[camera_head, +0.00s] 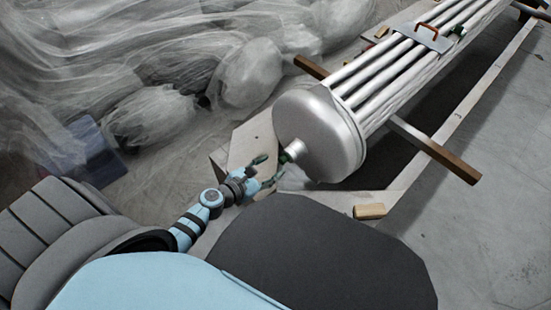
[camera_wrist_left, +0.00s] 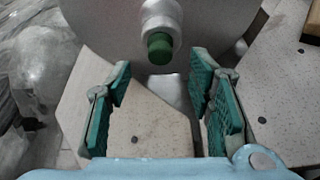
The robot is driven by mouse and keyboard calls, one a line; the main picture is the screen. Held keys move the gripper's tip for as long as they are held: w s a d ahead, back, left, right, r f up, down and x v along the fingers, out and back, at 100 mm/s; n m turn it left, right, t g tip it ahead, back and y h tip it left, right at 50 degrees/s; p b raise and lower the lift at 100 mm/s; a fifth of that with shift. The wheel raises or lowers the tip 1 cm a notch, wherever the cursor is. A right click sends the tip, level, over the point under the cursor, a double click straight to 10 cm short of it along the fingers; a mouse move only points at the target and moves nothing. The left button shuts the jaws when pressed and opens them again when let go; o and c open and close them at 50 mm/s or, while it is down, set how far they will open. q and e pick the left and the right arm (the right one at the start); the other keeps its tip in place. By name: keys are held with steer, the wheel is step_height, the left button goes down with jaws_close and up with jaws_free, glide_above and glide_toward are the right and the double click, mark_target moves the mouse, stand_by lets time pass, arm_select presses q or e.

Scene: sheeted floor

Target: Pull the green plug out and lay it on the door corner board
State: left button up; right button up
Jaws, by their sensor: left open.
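The green plug (camera_head: 285,157) sits in the short metal nozzle at the centre of the silver drum's near end. In the left wrist view the plug (camera_wrist_left: 160,47) shows as a dark green round tip at the top middle, with the nozzle around it. My left gripper (camera_head: 271,168) is open and empty just short of the plug; in the left wrist view its green-padded fingers (camera_wrist_left: 161,82) stand apart below the plug, not touching it. A pale speckled board with angled corners, apparently the door corner board (camera_wrist_left: 150,122), lies under the gripper and shows left of the drum (camera_head: 246,142). My right gripper is not in view.
The silver drum (camera_head: 318,130) with long metal tubes (camera_head: 405,65) rests on a frame with wooden crossbars (camera_head: 440,158). A small wooden block (camera_head: 369,211) lies at the frame's near corner. Sheet-wrapped bundles (camera_head: 160,110) fill the left. Bare floor (camera_head: 490,230) is at right.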

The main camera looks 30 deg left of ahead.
mark_target(280, 162)
arm_select(q)
steer(key=b+x, duration=0.1)
steer(key=x, duration=0.3)
steer(key=shift+w+f, duration=0.25)
steer(key=shift+w+d, duration=0.1)
steer(key=shift+w, duration=0.05)
jaws_close()
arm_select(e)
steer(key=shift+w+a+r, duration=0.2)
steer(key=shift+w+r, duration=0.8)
arm_select(q)
steer(key=shift+s+a, duration=0.3)
steer(key=shift+s, duration=0.5)
steer(key=shift+s+a, duration=0.25)
steer(key=shift+s, duration=0.55)
steer(key=shift+s+a, duration=0.3)
steer(key=shift+s, duration=0.5)
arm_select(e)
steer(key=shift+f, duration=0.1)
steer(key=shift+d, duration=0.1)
